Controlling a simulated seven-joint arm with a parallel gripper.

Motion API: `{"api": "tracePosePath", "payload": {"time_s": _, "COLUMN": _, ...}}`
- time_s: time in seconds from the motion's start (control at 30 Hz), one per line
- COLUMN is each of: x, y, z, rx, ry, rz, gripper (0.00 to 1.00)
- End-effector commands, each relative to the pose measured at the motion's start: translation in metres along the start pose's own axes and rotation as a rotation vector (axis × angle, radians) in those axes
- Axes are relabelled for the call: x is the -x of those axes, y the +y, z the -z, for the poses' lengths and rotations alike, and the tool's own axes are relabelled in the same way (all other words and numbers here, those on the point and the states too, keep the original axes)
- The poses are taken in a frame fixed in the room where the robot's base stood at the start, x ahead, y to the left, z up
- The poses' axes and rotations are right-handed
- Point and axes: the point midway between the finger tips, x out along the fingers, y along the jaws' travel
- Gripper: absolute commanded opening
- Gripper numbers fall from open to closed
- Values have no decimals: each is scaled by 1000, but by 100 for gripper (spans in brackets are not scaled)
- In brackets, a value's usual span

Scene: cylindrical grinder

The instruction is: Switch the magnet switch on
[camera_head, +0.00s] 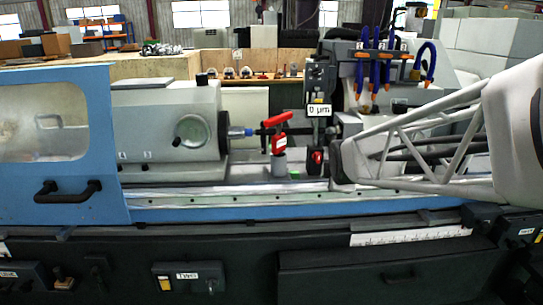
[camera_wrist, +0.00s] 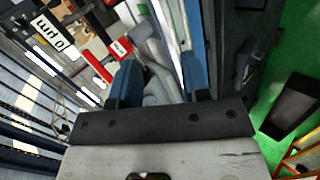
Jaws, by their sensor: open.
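I cannot tell for certain which control is the magnet switch. The front panel carries a labelled plate (camera_head: 188,276) with a yellow mark and a small knob, and another labelled box (camera_head: 22,275) with a lever-like part at the far left; their labels are too small to read. My gripper (camera_wrist: 160,82) shows in the wrist view with its two blue fingers apart, open and holding nothing. In the head view my arm reaches in from the right, and its fingers are not clearly visible. Neither panel control can be made out in the wrist view.
A red clamp-like handle (camera_head: 278,133) stands on the machine bed, near the "0 µm" display (camera_head: 319,110); the display also shows in the wrist view (camera_wrist: 50,33). A blue sliding door (camera_head: 100,150) with a black handle is at left. Green floor (camera_wrist: 290,45) lies right.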

Motion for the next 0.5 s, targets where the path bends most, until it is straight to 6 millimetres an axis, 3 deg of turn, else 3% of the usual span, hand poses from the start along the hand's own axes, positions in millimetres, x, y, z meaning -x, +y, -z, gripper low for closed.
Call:
{"api": "tracePosePath", "payload": {"time_s": 0.23, "x": -59, "y": 37, "z": 0, "rx": 357, "ry": -3, "rz": -154, "gripper": 43}}
{"api": "tracePosePath", "payload": {"time_s": 0.5, "x": -120, "y": 66, "z": -1, "rx": 746, "ry": -64, "rz": -321, "gripper": 43}}
